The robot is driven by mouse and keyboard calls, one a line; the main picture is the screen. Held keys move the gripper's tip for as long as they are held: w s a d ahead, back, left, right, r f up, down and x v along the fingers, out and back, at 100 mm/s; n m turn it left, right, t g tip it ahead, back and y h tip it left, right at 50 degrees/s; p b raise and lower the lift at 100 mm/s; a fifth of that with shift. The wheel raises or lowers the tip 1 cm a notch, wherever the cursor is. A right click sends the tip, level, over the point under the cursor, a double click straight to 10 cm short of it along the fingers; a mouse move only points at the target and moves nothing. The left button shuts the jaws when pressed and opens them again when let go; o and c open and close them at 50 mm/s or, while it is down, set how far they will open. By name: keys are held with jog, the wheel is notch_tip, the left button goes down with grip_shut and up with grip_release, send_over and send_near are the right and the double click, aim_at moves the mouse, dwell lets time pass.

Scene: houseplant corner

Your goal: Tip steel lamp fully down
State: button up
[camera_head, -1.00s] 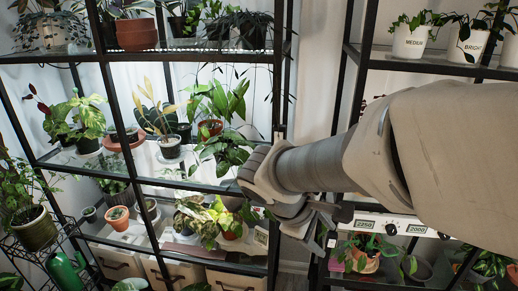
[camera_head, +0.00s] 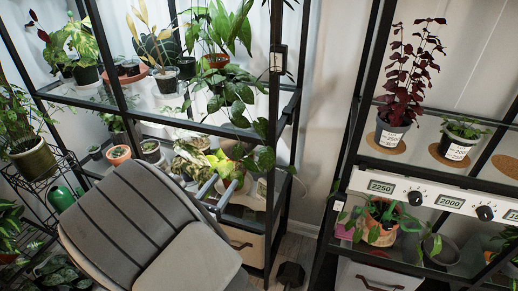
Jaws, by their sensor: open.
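I cannot make out a steel lamp for certain in this view. My gripper (camera_head: 225,181) shows at the lower left of centre, at the far side of my large grey arm links. Its two pale bluish fingers stand apart, with nothing seen held between them. They are in front of the lower shelf of the left rack, near a yellow-green leafy plant (camera_head: 222,163). I cannot tell whether they touch it. My arm hides much of the lower left rack.
The left black rack (camera_head: 285,125) and right black rack (camera_head: 345,155) hold several potted plants. A white panel (camera_head: 409,193) with dials and number displays spans the right rack. A dark red plant (camera_head: 405,80) stands above it. A narrow floor gap (camera_head: 300,245) separates the racks.

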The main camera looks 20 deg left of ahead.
jog(key=b, duration=0.4)
send_near(245, 146)
jog(key=shift+n+y, duration=0.3)
jog(key=shift+n, duration=0.1)
jog(key=w, duration=0.5)
jog(key=w+d, duration=0.1)
jog(key=w, duration=0.2)
jog(key=shift+w, duration=0.1)
grip_shut()
dwell(0.6)
